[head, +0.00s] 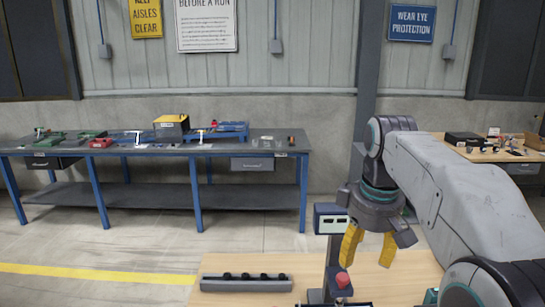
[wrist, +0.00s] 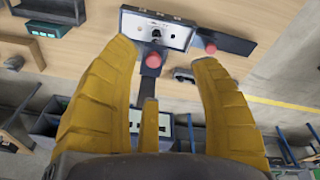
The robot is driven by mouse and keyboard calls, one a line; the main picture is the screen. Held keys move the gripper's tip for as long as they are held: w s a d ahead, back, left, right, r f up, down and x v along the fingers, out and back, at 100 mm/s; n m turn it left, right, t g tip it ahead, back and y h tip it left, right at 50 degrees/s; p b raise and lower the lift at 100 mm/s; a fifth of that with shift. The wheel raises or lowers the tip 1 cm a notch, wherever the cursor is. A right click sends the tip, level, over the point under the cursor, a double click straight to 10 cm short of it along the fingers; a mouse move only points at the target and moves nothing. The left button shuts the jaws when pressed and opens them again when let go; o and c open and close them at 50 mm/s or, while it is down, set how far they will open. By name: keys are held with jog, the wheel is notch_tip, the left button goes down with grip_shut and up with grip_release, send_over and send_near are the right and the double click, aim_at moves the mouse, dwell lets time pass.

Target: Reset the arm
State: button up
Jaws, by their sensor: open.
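My gripper (head: 366,262) hangs at the right of the head view, pointing down above a wooden-topped table (head: 415,272). Its yellow fingers are spread apart with nothing between them. In the wrist view, the gripper (wrist: 165,52) shows its yellow fingers wide apart. A control box with a pale face and a dark knob (wrist: 155,32) shows beyond the fingertips, and I see no contact with it. Part of this equipment is hidden behind the fingers.
A red button (head: 343,280) stands close beside the gripper on a dark post. A blue-legged workbench (head: 150,150) stands at the wall, with open floor before it.

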jog(key=s+f+m+t, duration=0.1)
jog(key=s+f+m, duration=0.1)
jog(key=s, duration=0.5)
jog(key=s+f+m, duration=0.1)
jog(key=s+f, duration=0.4)
jog(key=s, duration=0.2)
jog(key=s+f+m+t, duration=0.1)
jog(key=s+f+m, duration=0.1)
jog(key=s+f, duration=0.2)
jog(key=s, duration=0.3)
jog(key=shift+f+m+t, duration=0.25)
jog(key=shift+m+t, duration=0.05)
